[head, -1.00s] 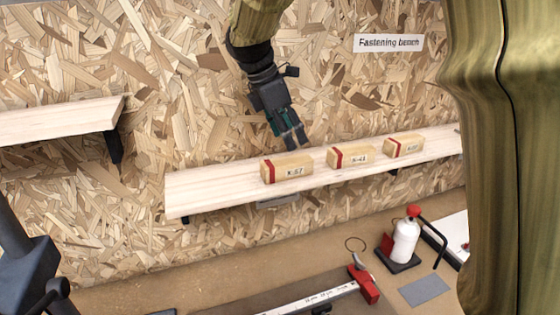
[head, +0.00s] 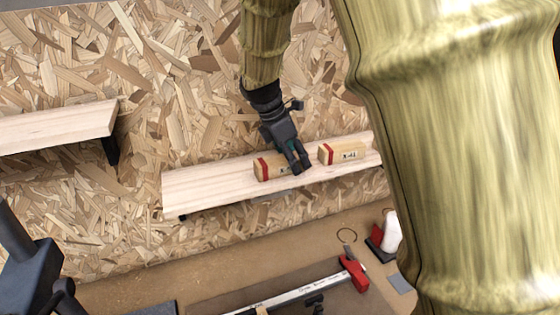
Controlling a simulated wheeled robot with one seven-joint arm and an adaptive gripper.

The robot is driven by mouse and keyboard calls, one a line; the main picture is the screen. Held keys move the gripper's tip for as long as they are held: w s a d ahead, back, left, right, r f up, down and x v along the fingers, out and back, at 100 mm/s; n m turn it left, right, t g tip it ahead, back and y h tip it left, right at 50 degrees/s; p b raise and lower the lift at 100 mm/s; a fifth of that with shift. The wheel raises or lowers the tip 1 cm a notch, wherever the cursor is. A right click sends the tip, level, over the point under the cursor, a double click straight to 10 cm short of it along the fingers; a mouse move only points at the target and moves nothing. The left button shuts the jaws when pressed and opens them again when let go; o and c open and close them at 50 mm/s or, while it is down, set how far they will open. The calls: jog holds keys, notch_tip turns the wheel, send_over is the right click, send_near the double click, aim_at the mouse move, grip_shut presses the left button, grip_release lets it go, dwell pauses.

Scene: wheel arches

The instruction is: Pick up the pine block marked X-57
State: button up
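The leftmost pine block (head: 264,169) lies on the upper wooden shelf, with a red band near its left end. Its label, which looked like X-57 or K-57 a second ago, is now mostly hidden by my gripper. My gripper (head: 300,165) points down at the right part of this block, with its fingertips in front of or against it. I cannot tell whether the fingers touch or grip it. The block appears to rest on the shelf.
A second red-banded pine block (head: 341,154) lies just right of my gripper. The shelf (head: 205,188) is bare on its left. Another shelf (head: 55,128) is at far left. A red-ended bar tool (head: 353,273) lies on the bench below. My arm hides the right side.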

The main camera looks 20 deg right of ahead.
jog(key=shift+s+f, duration=0.15)
jog(key=shift+f, duration=0.05)
jog(key=shift+d, duration=0.1)
jog(key=c, duration=1.2)
jog(key=shift+o, duration=0.2)
jog(key=shift+r, duration=0.15)
